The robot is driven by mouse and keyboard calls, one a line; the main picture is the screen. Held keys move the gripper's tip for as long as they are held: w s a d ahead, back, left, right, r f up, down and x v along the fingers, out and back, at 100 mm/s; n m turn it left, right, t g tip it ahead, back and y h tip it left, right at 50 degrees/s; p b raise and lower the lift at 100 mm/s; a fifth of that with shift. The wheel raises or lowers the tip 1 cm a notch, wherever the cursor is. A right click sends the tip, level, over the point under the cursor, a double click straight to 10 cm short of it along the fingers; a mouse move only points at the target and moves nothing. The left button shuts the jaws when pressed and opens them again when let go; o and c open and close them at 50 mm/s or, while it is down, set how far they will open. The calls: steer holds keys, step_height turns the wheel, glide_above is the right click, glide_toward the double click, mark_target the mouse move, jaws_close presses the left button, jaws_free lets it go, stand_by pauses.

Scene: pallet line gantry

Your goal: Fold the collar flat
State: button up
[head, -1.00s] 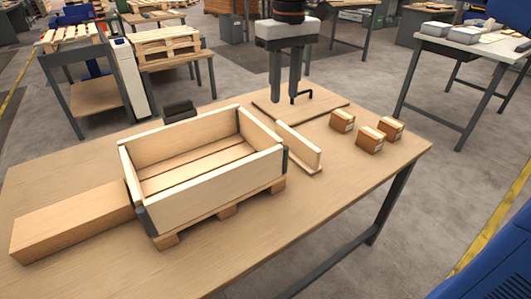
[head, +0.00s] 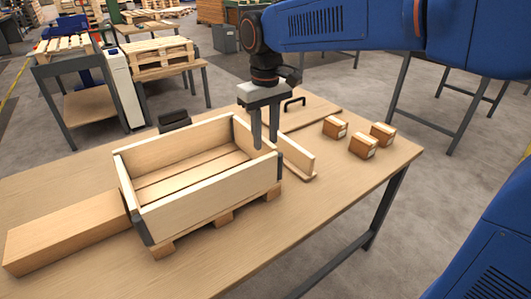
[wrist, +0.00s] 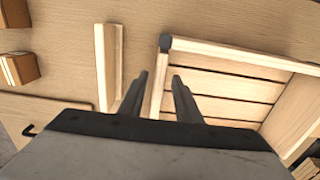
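The collar (head: 205,193) is a light wooden frame standing upright as a box on a small pallet (head: 222,216), with dark corner hinges. Its slatted floor shows inside. My gripper (head: 266,144) points down at the collar's right wall, fingers apart and nothing held. In the wrist view, the fingertips (wrist: 160,76) lie on either side of that wall (wrist: 157,98), one towards the inside and one outside. I cannot tell whether they touch it or how far down they reach.
A flat board with a black handle (head: 294,103) lies behind my gripper. An upright wooden strip on a base (head: 297,156) stands close right of the collar. Several small cartons (head: 362,146) sit further right. A long wooden block (head: 67,228) lies left. The table's front right is clear.

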mark_target(266, 152)
steer(key=shift+f, duration=2.9)
jaws_close()
